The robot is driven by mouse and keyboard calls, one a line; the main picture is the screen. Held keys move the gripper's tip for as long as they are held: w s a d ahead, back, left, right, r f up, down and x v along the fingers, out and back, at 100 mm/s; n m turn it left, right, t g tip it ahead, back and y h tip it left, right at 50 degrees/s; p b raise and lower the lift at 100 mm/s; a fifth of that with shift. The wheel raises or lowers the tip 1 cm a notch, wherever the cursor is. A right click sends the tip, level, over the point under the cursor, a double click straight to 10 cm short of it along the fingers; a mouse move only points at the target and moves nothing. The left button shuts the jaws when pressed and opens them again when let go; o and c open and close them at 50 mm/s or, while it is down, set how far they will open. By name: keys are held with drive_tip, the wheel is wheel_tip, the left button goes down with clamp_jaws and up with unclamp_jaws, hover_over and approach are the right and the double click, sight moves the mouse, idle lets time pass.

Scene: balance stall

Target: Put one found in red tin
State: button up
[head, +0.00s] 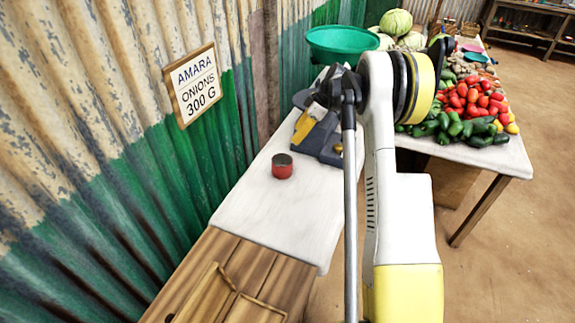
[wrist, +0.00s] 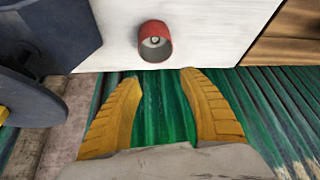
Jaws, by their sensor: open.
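A small red tin (head: 282,168) stands upright on the white counter top (head: 255,215). In the wrist view the red tin (wrist: 153,25) is open, with a small grey round thing inside that I cannot identify. My gripper (wrist: 160,82) is open and empty, its yellow fingers spread apart just below the tin in that view. In the head view my gripper (head: 306,124) is above the counter, beyond the tin, partly hidden by my arm.
A sign (head: 195,85) reading "AMARA ONIONS 300 G" hangs on the corrugated wall (head: 110,130). A green basin (head: 338,42) is behind my gripper. A vegetable table (head: 495,158) stands at right. A wooden tray (head: 220,290) is at the near end; the counter around the tin is clear.

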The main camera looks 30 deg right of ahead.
drive_tip(key=s+a+r+m+t+h, duration=0.1)
drive_tip(key=s+a+r+m+h, duration=0.3)
drive_tip(key=s+a+r, duration=1.25)
drive_tip(key=s+a+m+t, duration=0.1)
drive_tip(key=s+a+m, duration=0.2)
drive_tip(key=s, duration=0.6)
drive_tip(key=s+a+f+m+t, duration=0.1)
drive_tip(key=s+a+m, duration=0.2)
drive_tip(key=s+a, duration=0.3)
drive_tip(key=s, duration=0.3)
drive_tip(key=shift+s+a+t+h, duration=0.15)
drive_tip(key=shift+s+t+h, duration=0.15)
drive_tip(key=shift+s, duration=0.05)
drive_tip(key=shift+c, duration=0.4)
